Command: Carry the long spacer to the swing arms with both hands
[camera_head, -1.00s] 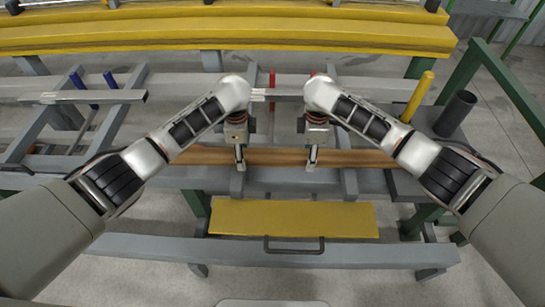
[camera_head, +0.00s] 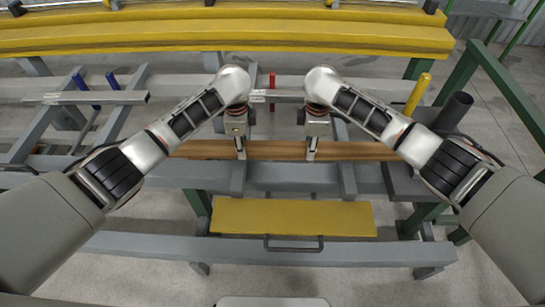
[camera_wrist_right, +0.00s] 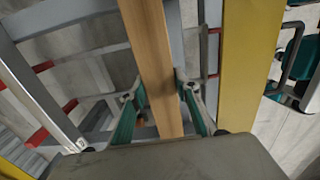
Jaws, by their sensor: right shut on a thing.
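Grey arms, one near the left gripper (camera_head: 238,180) and one near the right (camera_head: 347,180), stick out below the board; I cannot tell whether these are the swing arms.
A grey frame with blue pins (camera_head: 112,80) stands at left. A yellow post (camera_head: 418,97) and a dark tube (camera_head: 453,110) stand at right. A yellow panel (camera_head: 292,217) with a handle is in front. Long yellow beams (camera_head: 230,40) lie at the back.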

